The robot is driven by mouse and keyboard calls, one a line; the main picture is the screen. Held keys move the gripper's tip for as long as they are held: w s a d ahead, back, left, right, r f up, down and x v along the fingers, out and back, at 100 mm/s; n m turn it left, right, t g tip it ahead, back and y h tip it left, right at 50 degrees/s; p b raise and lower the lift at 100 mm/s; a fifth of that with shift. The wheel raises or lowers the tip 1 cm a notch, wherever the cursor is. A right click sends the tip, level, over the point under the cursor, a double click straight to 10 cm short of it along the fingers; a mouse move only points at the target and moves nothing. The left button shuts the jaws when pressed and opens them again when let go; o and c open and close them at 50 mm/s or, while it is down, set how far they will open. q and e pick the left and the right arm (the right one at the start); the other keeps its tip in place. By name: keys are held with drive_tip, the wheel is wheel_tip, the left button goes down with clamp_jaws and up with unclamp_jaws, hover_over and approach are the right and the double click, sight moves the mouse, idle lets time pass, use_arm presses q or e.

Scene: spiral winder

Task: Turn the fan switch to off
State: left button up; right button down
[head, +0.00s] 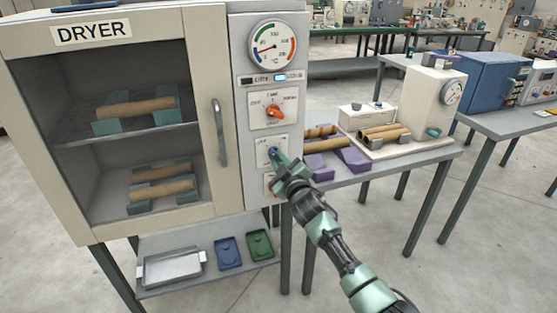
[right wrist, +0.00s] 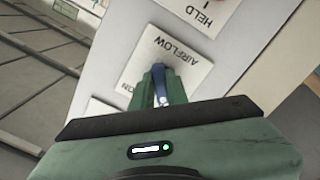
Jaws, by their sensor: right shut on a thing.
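The dryer's control panel (head: 265,95) is a tall pale strip right of the dryer door. A blue knob (head: 272,151) sits on a white plate on its lower part. In the right wrist view the plate (right wrist: 176,52) reads AIRFLOW, upside down; no label reading "fan" is legible. My right gripper (head: 279,158) reaches the panel from below right. In the right wrist view its green fingers (right wrist: 160,92) are shut on the blue knob (right wrist: 160,82). The fingers partly hide the knob, so its exact setting is unclear. My left gripper is not in view.
An orange knob (head: 275,112) and a round gauge (head: 272,47) are above on the panel. Another plate (head: 268,184) below is partly covered by my gripper. The dryer door handle (head: 219,133) stands out at left. A side table (head: 385,167) with rolls and a machine is at right.

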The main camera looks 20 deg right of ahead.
idle(0.4)
drive_tip(key=c, duration=1.4)
unclamp_jaws()
drive_tip(key=shift+s, duration=0.1)
drive_tip(key=s, duration=0.7)
drive_tip(key=shift+s+d, duration=0.15)
drive_tip(key=shift+s, duration=0.2)
